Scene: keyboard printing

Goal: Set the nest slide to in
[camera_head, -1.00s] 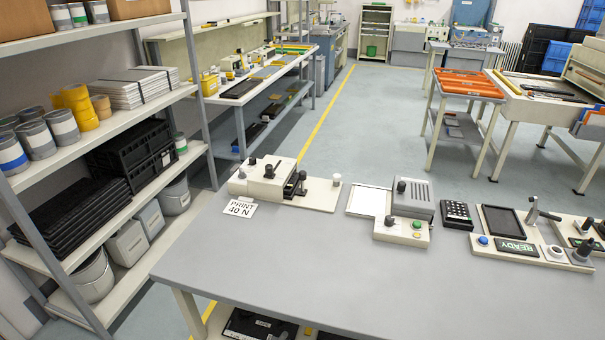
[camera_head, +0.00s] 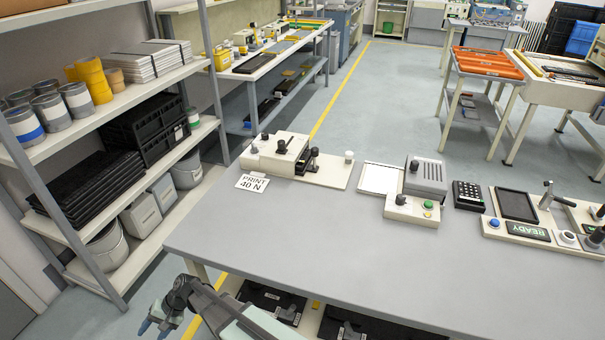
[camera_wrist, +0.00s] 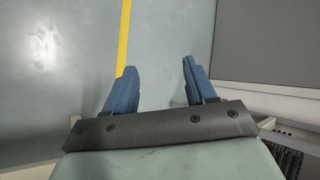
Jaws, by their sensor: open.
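The cream printing unit (camera_head: 276,156) stands at the table's back left, with a "PRINT 40 N" card (camera_head: 252,183) in front of it. On its right side is a dark block with an upright black knob (camera_head: 314,153), over a flat cream base plate (camera_head: 335,174) that reaches right to a small white-topped post (camera_head: 349,157). I cannot tell for sure which part is the nest slide or its position. My gripper (camera_head: 155,328) is low at the picture's bottom, left of the table's front edge and far from the unit. In the wrist view my gripper (camera_wrist: 158,72) has its blue fingers apart and empty.
The grey table (camera_head: 330,235) is clear at the front. Along its back are a white-framed plate (camera_head: 380,178), a control box (camera_head: 412,208), a keypad (camera_head: 468,195) and a "READY" panel (camera_head: 527,230). Shelving (camera_head: 110,165) stands at the left. Black trays (camera_head: 270,303) lie under the table.

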